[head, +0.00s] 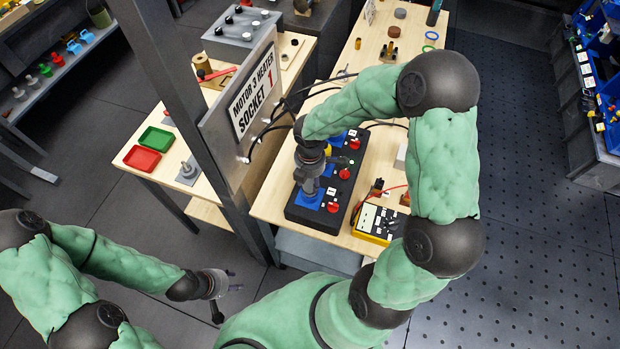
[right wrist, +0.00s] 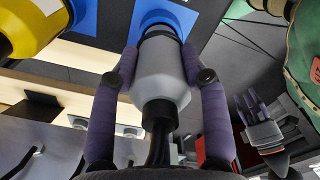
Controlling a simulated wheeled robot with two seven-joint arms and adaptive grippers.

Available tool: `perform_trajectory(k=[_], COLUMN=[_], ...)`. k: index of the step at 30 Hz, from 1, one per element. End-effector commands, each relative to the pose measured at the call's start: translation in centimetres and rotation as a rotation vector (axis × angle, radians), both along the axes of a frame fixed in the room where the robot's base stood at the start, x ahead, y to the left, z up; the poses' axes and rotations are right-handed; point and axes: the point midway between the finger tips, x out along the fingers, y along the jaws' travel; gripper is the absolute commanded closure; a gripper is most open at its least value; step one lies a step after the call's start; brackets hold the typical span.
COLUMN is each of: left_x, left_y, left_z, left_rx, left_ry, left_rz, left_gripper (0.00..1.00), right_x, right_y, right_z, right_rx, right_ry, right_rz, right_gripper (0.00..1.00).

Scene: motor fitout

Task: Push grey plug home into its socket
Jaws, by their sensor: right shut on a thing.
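The grey plug (right wrist: 160,75) is between the two purple-padded fingers of my right gripper (right wrist: 160,82) in the right wrist view. Its dark-ringed nose meets a blue socket plate (right wrist: 172,14); how deep it sits I cannot tell. In the head view my right gripper (head: 309,182) points down over the blue plate (head: 309,201) at the near end of a black socket box (head: 316,218), and mostly hides the plug. My left gripper (head: 226,299) hangs over the floor at the lower left, fingers apart and empty.
A yellow plug (right wrist: 28,22) stands close beside in the right wrist view. Red knobs (head: 333,207) line the box's right side. A yellow meter (head: 377,223) sits to its right. Cables run behind.

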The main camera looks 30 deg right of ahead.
Motion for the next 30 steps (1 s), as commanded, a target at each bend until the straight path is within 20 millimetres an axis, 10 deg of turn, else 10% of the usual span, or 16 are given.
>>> perform_trajectory(k=[30], left_x=[0.0], left_y=[0.0], left_z=[-1.7], left_rx=[0.0], left_ry=[0.0], left_rz=[0.0], left_gripper=[0.6], right_x=[0.0], right_y=[0.0], right_z=[-2.2], right_rx=[0.0], right_ry=[-0.001], right_rz=[0.0], right_gripper=[0.92])
